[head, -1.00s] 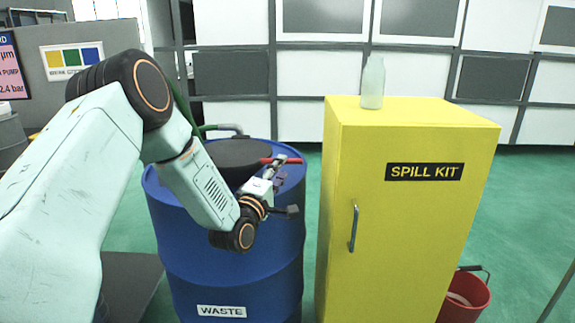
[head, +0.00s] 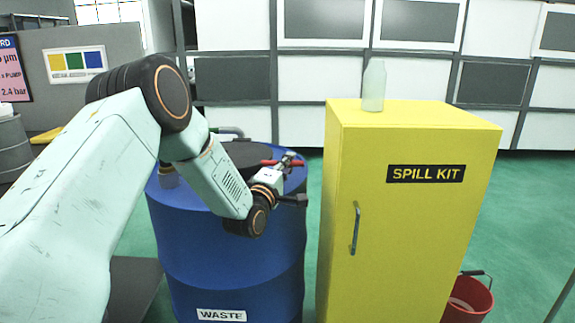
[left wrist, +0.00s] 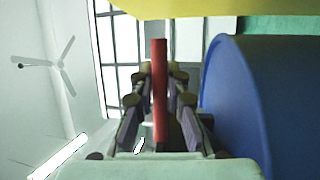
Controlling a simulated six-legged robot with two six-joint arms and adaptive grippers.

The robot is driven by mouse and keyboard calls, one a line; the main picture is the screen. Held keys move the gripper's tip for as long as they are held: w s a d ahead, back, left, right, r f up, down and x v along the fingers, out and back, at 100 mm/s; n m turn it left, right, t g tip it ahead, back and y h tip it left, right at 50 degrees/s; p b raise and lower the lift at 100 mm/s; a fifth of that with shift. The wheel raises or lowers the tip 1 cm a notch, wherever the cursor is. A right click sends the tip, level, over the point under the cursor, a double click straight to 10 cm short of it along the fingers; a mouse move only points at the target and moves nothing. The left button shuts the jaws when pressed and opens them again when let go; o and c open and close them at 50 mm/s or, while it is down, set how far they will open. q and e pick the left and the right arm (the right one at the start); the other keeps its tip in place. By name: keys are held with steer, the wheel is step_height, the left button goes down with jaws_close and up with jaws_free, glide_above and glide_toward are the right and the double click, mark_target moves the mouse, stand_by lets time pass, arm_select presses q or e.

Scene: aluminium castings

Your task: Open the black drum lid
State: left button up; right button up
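The blue drum (head: 230,265) stands upright with a "WASTE" label. Its black lid (head: 245,153) lies flat on top, partly hidden by my left arm. A red handle (head: 268,162) shows at the lid's right side. My left gripper (head: 296,178) is over the drum's right rim at this handle, its fingers spread. The drum's blue side (left wrist: 250,100) is at the right there. My right gripper is not in view.
A yellow spill kit cabinet (head: 400,220) stands close to the drum's right, with a clear bottle (head: 374,86) on top. A red bucket (head: 467,300) is at its right foot. A small brownish item (head: 168,176) is at the drum's left rim. Green floor is open behind.

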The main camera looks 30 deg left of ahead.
arm_select(q)
jaws_close()
steer(key=shift+f, duration=0.1)
